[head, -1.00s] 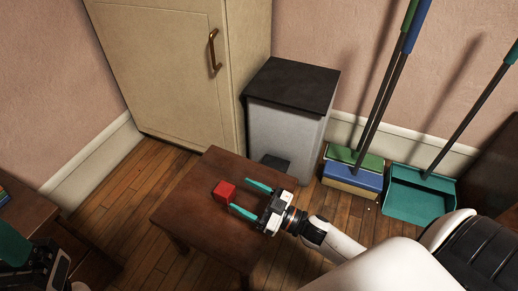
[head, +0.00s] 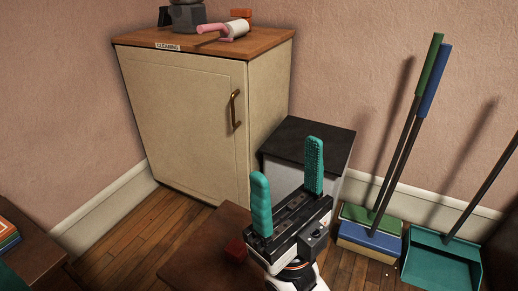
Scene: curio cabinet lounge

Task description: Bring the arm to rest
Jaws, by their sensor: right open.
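My right gripper (head: 288,190) is in the lower middle of the head view, with its two teal fingers pointing up and spread wide apart. Nothing is between the fingers. It is raised in front of the small wooden table (head: 205,252) and hides part of it. My left gripper does not show clearly in this view.
A cream cabinet (head: 185,115) labelled "CLEANING" carries several items on its wooden top. A grey bin (head: 310,140) with a dark lid stands beside it. Brooms (head: 372,232) and a teal dustpan (head: 442,262) are at the right. Another table (head: 25,250) is at the lower left.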

